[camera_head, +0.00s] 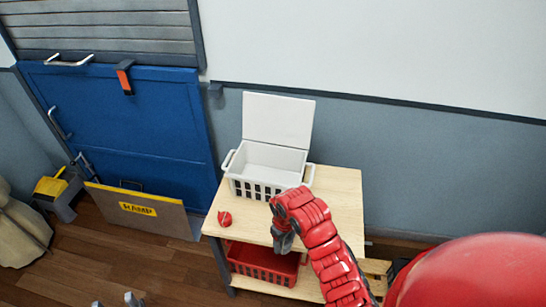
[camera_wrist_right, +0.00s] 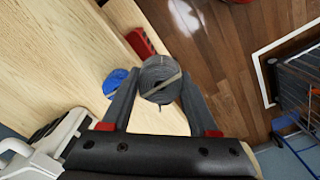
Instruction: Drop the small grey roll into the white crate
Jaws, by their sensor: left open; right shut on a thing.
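The small grey roll (camera_wrist_right: 160,80) is between the fingers of my right gripper (camera_wrist_right: 162,92), which is shut on it. In the head view my right gripper (camera_head: 283,240) hangs at the front of the wooden table, in front of the white crate; the roll cannot be made out there. The white crate (camera_head: 262,180) stands on the table top with its lid (camera_head: 278,120) raised at the back. Its visible inside looks empty. My left gripper (camera_head: 115,301) shows only as two fingertips, spread apart, at the bottom edge over the floor.
A red roll (camera_head: 225,218) lies on the table (camera_head: 340,200) left of my right gripper. A red crate (camera_head: 262,262) sits on the shelf below. The right wrist view shows a blue round thing (camera_wrist_right: 115,82) beside the grey roll. A ramp board (camera_head: 140,209) leans by the blue door.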

